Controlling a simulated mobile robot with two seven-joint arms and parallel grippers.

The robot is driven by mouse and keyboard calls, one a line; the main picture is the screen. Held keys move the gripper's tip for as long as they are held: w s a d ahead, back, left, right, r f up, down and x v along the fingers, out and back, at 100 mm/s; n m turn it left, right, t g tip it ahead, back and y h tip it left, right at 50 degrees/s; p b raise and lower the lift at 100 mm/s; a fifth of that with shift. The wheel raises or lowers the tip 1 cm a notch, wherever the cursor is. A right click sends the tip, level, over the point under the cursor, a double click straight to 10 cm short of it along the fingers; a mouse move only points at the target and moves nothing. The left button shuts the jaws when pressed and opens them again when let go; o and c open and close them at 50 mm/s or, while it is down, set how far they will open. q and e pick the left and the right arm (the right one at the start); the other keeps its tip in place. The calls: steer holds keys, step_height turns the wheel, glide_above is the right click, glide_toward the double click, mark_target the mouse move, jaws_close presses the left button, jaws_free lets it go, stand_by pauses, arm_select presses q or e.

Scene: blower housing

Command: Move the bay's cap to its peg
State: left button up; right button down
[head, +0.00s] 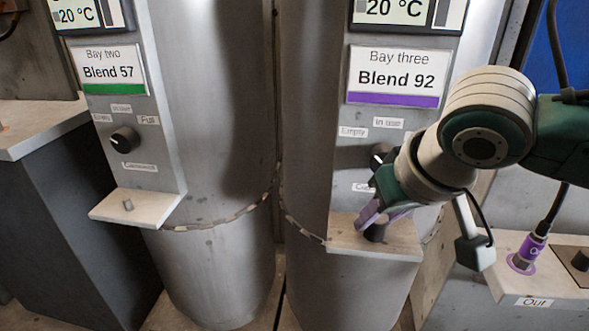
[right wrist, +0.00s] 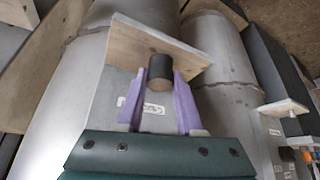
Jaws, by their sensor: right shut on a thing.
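A dark cylindrical cap (head: 376,232) is at the small pale shelf (head: 345,238) under bay three's panel, the one with the "Blend 92" sign with a purple stripe (head: 395,77). My right gripper (head: 371,214) reaches down from the right, its purple fingers shut on the cap. In the right wrist view the cap (right wrist: 160,69) sits between the fingertips, against the shelf (right wrist: 185,55). No peg shows at bay three's shelf; the cap and fingers may hide it. I cannot tell whether the cap rests on a peg. My left gripper is not in view.
Bay two's shelf (head: 108,207) has a small bare peg (head: 128,204); a dark knob (head: 124,140) is on the panel above. At right, a purple connector (head: 536,243) with a cable stands at a ledge labelled "Out" (head: 533,302).

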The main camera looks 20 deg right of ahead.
steer(key=shift+f, duration=0.25)
steer(key=shift+c, duration=2.3)
jaws_free()
steer(key=p+v, duration=0.4)
steer(key=v, duration=0.6)
steer(key=shift+p, duration=0.35)
